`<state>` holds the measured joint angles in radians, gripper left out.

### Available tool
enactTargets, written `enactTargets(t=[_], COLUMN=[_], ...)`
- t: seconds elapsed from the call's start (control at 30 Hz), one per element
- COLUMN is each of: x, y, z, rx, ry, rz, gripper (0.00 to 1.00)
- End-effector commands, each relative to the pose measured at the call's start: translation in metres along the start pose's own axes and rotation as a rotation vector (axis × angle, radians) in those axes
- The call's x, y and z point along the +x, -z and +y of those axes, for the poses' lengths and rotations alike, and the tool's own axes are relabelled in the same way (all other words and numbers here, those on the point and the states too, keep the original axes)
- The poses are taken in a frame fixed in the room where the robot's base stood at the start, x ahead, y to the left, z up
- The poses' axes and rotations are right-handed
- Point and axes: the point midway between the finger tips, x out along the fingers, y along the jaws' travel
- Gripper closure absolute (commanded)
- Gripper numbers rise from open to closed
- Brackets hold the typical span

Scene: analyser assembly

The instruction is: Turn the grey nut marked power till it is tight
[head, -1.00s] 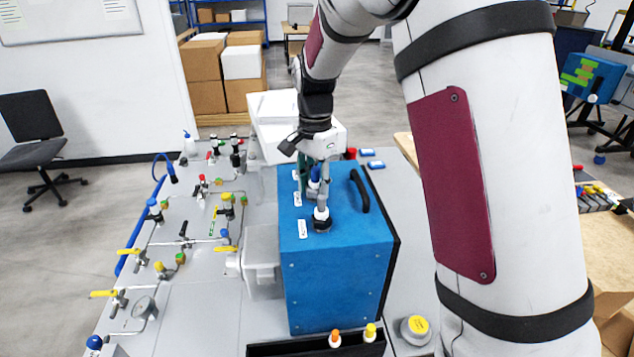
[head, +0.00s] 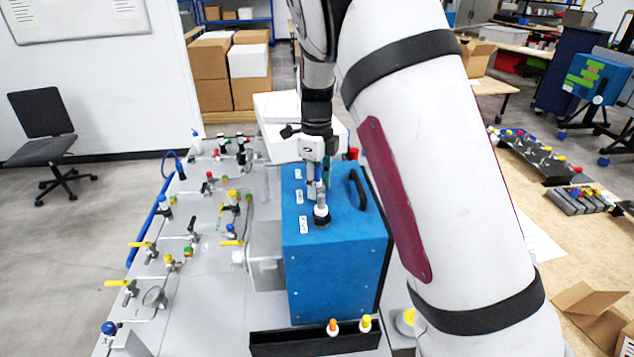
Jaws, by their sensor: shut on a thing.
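The blue analyser box (head: 336,273) stands on the bench, with several labelled fittings on its top. My gripper (head: 316,190) points down over the left part of the top and is shut on the grey nut, at about the middle fitting. The fingers largely hide the nut. The label beside it (head: 299,197) is too small to read. A fitting with a black base and white collar (head: 321,214) stands in front of the fingers. A blue part shows between the fingers, and a green one partly behind them.
A black handle (head: 358,190) rises from the box top, right of my gripper. A grey panel with valves and tubing (head: 205,258) lies to the left. A black tray (head: 285,342) with orange and yellow capped bottles sits in front.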

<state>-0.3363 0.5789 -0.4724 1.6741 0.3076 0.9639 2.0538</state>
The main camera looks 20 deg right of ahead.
Motion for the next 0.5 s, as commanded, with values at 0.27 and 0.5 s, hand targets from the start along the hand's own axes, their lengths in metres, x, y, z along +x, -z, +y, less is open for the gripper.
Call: enactTargets(t=[0.27, 0.5], x=[-0.0016, -0.0009], y=[-0.0002, -0.0001], z=[-0.0006, -0.0005], rx=[-0.003, -0.029], ry=[0.002, 0.001], rz=[-0.002, -0.002], gripper=[0.55, 0.55])
